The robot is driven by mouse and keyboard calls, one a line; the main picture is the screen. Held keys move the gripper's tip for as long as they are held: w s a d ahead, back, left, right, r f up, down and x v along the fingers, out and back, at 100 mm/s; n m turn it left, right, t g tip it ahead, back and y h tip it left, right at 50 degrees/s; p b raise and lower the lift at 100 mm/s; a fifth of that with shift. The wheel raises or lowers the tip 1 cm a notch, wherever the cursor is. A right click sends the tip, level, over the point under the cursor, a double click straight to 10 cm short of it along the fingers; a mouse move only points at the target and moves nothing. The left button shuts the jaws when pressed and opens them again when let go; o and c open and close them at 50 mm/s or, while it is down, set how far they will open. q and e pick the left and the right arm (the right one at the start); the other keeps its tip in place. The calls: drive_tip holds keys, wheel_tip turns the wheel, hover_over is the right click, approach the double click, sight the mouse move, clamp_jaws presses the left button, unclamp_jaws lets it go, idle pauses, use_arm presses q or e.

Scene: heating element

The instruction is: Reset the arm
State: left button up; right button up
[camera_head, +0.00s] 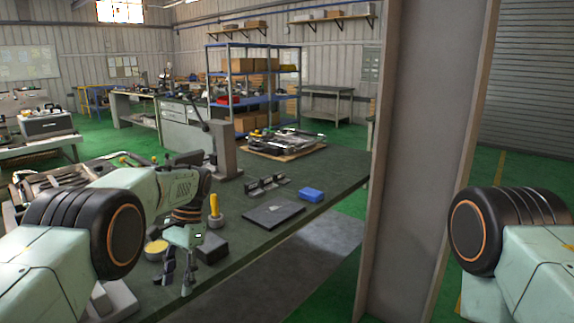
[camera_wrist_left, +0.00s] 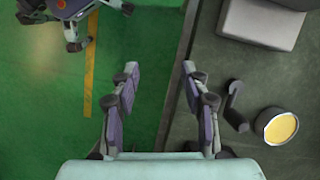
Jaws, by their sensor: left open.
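My left arm (camera_head: 150,192) reaches in from the left over the dark workbench (camera_head: 330,165). My left gripper (camera_head: 177,278) points down near the bench's front part, with its fingers apart and nothing between them. In the left wrist view, the open left gripper (camera_wrist_left: 160,75) has one finger over the green floor and the other near the bench edge. Of my right arm (camera_head: 500,235), only a part shows at the right; its gripper is out of view.
A yellow-topped round tin (camera_head: 156,247), a dark block (camera_head: 212,248), a yellow-handled tool (camera_head: 214,208), a black plate (camera_head: 273,214) and a blue box (camera_head: 311,195) are on the bench. A grey column (camera_head: 425,140) stands right of it. Green floor (camera_wrist_left: 50,120) lies beside the bench.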

use_arm(q)
drive_tip(key=s+f+n+t+h, duration=0.1)
drive_tip(key=s+f, duration=0.7)
drive_tip(key=f, duration=0.4)
drive_tip(key=s+f+n+h, duration=0.1)
drive_tip(key=s+f, duration=0.7)
drive_tip(key=f, duration=0.3)
drive_tip(key=s+r+n+t, duration=0.1)
drive_tip(key=s+n, duration=0.1)
drive_tip(key=s, duration=1)
drive_tip(key=s+d+r+n+t, duration=0.1)
drive_tip(key=s, duration=1.1)
drive_tip(key=shift+s+r+n+t, duration=0.3)
drive_tip(key=shift+s+n, duration=0.05)
drive_tip(key=shift+n, duration=0.05)
